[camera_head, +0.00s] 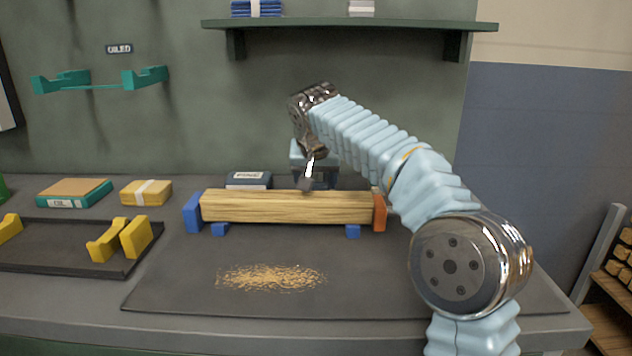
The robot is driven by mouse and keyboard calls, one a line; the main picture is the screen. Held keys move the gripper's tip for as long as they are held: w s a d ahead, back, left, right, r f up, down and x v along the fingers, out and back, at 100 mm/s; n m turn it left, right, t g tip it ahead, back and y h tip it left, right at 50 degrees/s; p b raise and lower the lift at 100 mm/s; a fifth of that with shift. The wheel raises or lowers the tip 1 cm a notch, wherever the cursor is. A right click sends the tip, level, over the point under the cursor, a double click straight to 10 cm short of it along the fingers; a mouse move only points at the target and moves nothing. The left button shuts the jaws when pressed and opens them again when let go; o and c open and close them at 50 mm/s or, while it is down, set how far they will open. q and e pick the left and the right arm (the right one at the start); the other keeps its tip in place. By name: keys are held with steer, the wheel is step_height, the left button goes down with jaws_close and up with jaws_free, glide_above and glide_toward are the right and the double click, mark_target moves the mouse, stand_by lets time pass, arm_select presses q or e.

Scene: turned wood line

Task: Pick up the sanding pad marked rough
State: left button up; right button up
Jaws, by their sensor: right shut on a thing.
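My right gripper (308,178) reaches down behind the wooden beam, at the back of the bench. It is shut on a dark block (325,178) that shows only in part between the gripper and the beam. I cannot read a mark on this block, so I cannot tell if it is the rough pad. A dark blue pad (248,180) with a pale label, which seems to read FINE, lies to its left behind the beam. My left gripper is not in view.
The wooden beam (285,207) lies between a blue and an orange end stop on a dark mat (400,285) with sawdust. At left are a dark tray (60,261) with yellow holders, a banded yellow block (146,193) and a teal-edged box (75,193). A shelf (350,24) hangs above.

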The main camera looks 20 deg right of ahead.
mark_target(316, 174)
steer(key=shift+r, duration=0.45)
step_height(316, 174, up, 2)
steer(key=shift+r, duration=0.1)
steer(key=s+a+r, duration=0.5)
steer(key=s+r, duration=0.5)
steer(key=s, duration=0.3)
steer(key=shift+b, duration=0.45)
